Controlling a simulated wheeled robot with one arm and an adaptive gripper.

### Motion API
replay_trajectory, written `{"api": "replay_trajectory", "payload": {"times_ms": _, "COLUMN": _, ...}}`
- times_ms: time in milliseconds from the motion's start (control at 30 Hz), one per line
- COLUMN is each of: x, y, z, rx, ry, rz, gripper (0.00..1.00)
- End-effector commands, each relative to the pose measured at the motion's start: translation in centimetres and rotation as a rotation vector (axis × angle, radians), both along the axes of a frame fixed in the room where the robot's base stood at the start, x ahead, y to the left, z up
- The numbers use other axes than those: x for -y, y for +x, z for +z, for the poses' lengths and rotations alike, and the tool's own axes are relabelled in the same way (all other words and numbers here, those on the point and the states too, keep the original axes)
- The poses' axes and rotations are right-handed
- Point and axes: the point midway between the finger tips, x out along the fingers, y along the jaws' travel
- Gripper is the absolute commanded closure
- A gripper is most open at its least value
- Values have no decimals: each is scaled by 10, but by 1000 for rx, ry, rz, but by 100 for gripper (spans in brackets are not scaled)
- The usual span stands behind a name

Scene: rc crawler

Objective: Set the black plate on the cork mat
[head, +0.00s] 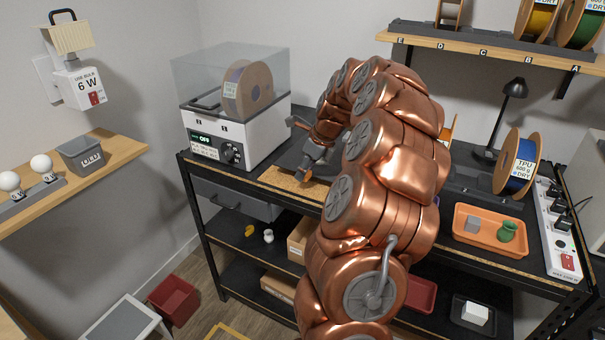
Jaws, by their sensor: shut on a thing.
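The cork mat (282,184) is a tan rectangle on the dark bench top, to the right of the white filament dryer. My copper arm comes up from the bottom and bends over, and its gripper (303,148) is low over the mat. The gripper is shut on a dark, flat piece, which looks like the black plate (326,167). It is small in view and partly hidden by the gripper and arm. I cannot tell whether it touches the mat.
The dryer (238,139) with its clear lid stands close left of the mat. Right of my arm are an orange tray (468,241) with small items, a blue spool (518,165), a black lamp (512,92) and a power strip (562,235). A shelf (470,48) hangs above.

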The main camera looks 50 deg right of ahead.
Motion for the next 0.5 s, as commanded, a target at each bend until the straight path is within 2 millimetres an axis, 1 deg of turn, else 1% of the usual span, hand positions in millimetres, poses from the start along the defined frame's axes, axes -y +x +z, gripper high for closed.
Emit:
{"api": "replay_trajectory", "payload": {"times_ms": 33, "x": 1, "y": 5, "z": 0, "rx": -1, "ry": 0, "rz": 0, "gripper": 100}}
{"api": "replay_trajectory", "payload": {"times_ms": 100, "x": 2, "y": 10, "z": 0, "rx": -1, "ry": -1, "rz": 0, "gripper": 100}}
{"api": "replay_trajectory", "payload": {"times_ms": 267, "x": 2, "y": 14, "z": -3, "rx": 0, "ry": -1, "rz": -1, "gripper": 100}}
{"api": "replay_trajectory", "payload": {"times_ms": 367, "x": 1, "y": 13, "z": -12, "rx": -1, "ry": 3, "rz": -1, "gripper": 100}}
{"api": "replay_trajectory", "payload": {"times_ms": 500, "x": 1, "y": 13, "z": -29, "rx": 0, "ry": 1, "rz": -1, "gripper": 100}}
